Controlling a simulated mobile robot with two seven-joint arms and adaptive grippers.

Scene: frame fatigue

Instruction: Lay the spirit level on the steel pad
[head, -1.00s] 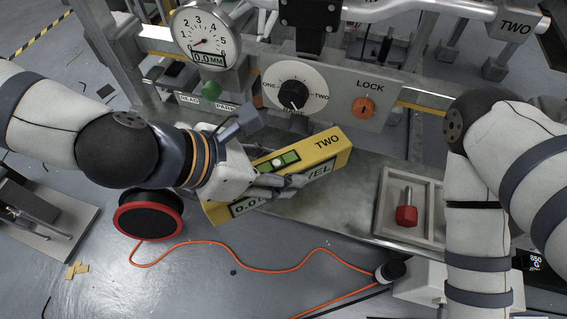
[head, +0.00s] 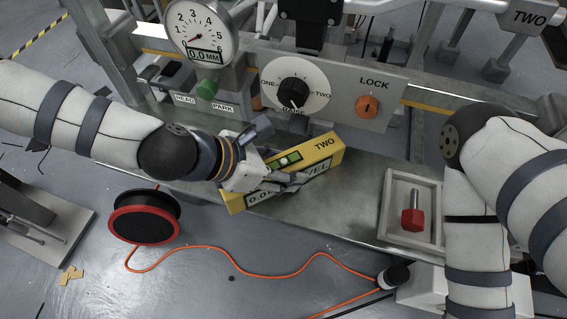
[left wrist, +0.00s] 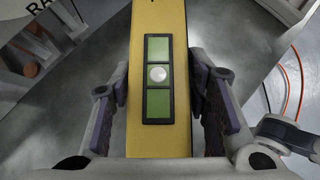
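The spirit level (head: 318,158) is a long yellow block marked TWO, with a green vial window. It lies slantwise over the grey steel surface (head: 325,207) of the bench, in front of the dial panel. I cannot tell whether its underside touches the steel. My left gripper (head: 290,181) is around its middle. The separate outline of the steel pad is not clear.
A tray (head: 384,207) with a red-headed bolt (head: 413,217) lies right of the level. The panel with knob (head: 293,88) and orange lock (head: 367,106) stands behind, beside a dial gauge (head: 197,30). A cable reel (head: 145,218) and orange cable (head: 245,275) lie in front.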

